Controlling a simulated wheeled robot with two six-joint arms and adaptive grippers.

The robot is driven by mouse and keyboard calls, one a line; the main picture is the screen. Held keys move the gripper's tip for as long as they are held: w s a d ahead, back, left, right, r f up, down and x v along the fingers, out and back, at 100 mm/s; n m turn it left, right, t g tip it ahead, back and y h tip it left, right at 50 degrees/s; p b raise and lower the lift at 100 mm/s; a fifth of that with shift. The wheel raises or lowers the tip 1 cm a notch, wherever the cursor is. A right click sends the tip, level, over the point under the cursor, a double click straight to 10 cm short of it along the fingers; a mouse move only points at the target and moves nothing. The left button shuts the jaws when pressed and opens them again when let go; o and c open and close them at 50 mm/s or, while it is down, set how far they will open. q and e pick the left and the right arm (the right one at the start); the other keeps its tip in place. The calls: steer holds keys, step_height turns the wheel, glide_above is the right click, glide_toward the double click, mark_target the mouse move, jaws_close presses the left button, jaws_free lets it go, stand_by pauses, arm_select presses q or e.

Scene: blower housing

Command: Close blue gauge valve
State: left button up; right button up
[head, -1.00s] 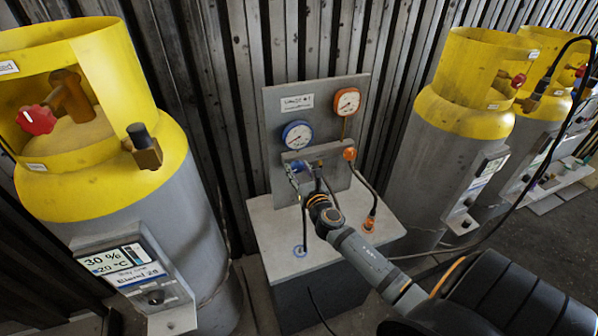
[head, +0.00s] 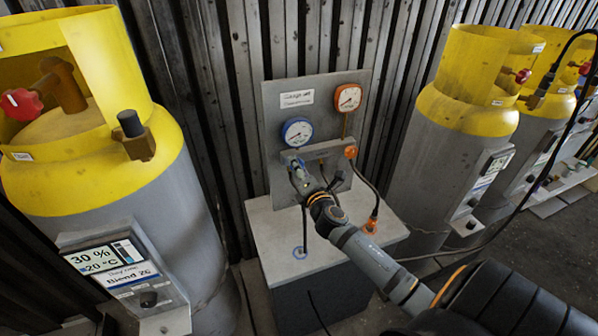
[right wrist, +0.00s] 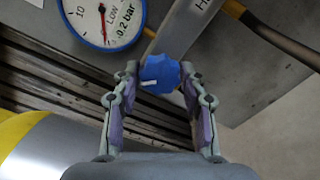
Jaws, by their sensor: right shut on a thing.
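The blue valve knob (right wrist: 160,75) sits between the fingertips of my right gripper (right wrist: 160,78) in the right wrist view. The gripper is shut on it. A white mark shows on the knob's face, lying roughly sideways in the picture. In the head view my right gripper (head: 297,172) is at the left side of the panel, just below the blue-rimmed gauge (head: 297,132), and hides the knob. The blue-rimmed gauge also shows in the right wrist view (right wrist: 100,18), with a red needle and the words "LOW" and "0.2 bar". My left gripper is not in view.
An orange-rimmed gauge (head: 347,98) and an orange valve (head: 350,152) are on the panel's right. Hoses run down to the grey stand (head: 270,225). A large yellow-topped cylinder (head: 110,190) stands left, and more stand right.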

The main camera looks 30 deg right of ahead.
steer(key=shift+f+m+b, duration=0.1)
steer(key=shift+m+b, duration=1.45)
steer(key=shift+m, duration=2.75)
steer(key=o, duration=1.2)
steer(key=shift+c, duration=0.2)
steer(key=shift+s, duration=0.15)
steer(key=v, duration=1.1)
steer(key=shift+s, duration=0.4)
